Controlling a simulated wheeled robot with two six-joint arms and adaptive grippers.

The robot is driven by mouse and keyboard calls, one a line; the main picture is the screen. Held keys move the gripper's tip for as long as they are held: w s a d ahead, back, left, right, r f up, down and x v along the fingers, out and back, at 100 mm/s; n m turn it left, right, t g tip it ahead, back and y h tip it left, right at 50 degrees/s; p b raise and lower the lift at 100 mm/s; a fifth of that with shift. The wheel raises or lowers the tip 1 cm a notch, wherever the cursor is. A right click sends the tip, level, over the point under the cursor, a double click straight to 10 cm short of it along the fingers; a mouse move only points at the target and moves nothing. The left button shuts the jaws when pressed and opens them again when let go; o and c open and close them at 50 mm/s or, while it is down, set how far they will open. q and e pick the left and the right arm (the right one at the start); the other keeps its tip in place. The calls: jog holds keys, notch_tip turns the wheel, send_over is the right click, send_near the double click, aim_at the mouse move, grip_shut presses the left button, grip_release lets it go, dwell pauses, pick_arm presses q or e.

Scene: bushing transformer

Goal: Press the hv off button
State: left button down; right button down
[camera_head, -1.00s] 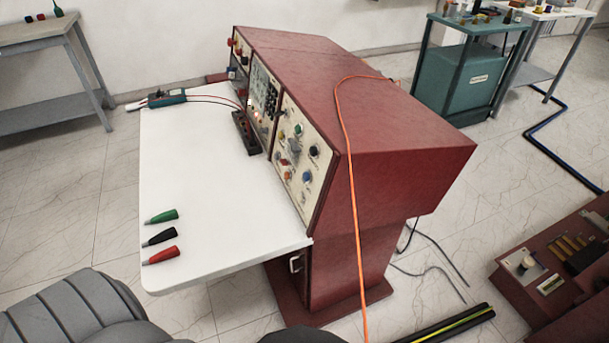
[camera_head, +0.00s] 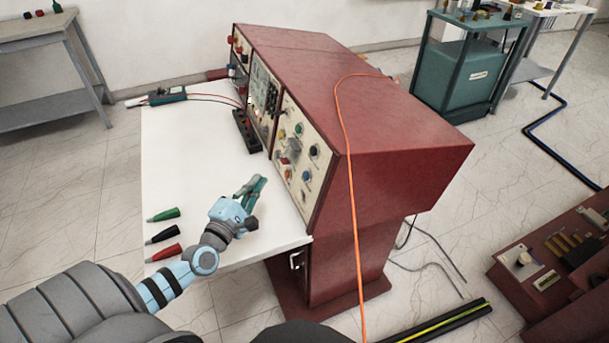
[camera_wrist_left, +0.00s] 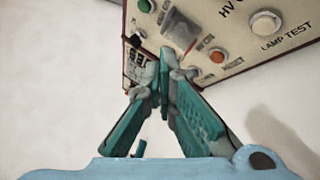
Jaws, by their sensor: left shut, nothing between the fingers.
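The red control console's cream front panel (camera_head: 305,165) carries several coloured buttons and knobs, including a green one (camera_head: 298,130) and a blue one (camera_head: 306,176). In the left wrist view, the panel shows an orange button (camera_wrist_left: 217,57), a white button (camera_wrist_left: 265,23) labelled "LAMP TEST", and a green button (camera_wrist_left: 145,5). Lettering that starts "HV" is cut off at the top, so I cannot tell which button is HV off. My left gripper (camera_head: 262,181) is shut and empty, in front of the panel's lower part above the white tabletop. Its fingertips (camera_wrist_left: 170,62) hide part of the panel.
The white tabletop (camera_head: 190,130) is largely clear. Green, black and red plugs (camera_head: 163,233) lie at its left edge. A meter (camera_head: 167,96) with leads lies at the back. An orange cable (camera_head: 349,180) hangs over the console.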

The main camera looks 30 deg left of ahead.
dwell(0.3)
pick_arm(q)
jog(key=w+d+f+b, duration=0.1)
jog(key=w+d+f, duration=0.1)
jog(key=w+d, duration=0.3)
jog(key=shift+w, duration=1)
jog(key=shift+b, duration=0.3)
dwell(0.5)
jog(key=shift+w+d+f, duration=0.1)
jog(key=shift+w+d, duration=0.15)
jog(key=shift+w, duration=0.1)
jog(key=shift+w+d+f, duration=0.15)
jog(key=shift+w+d, duration=0.1)
jog(key=shift+w, duration=0.1)
dwell(0.7)
jog(key=shift+s+a, duration=0.1)
jog(key=shift+s+a+r, duration=0.25)
jog(key=shift+s+a, duration=0.15)
jog(key=shift+s, duration=0.2)
jog(key=shift+s+a+r+p, duration=0.2)
jog(key=shift+s+a, duration=0.25)
jog(key=shift+s, duration=0.2)
jog(key=shift+s+a+r+p, duration=0.2)
jog(key=shift+s+a, duration=0.3)
jog(key=shift+s, duration=0.2)
jog(key=shift+s+a+r+p, duration=0.2)
jog(key=shift+s+a, duration=0.25)
jog(key=shift+s, duration=0.2)
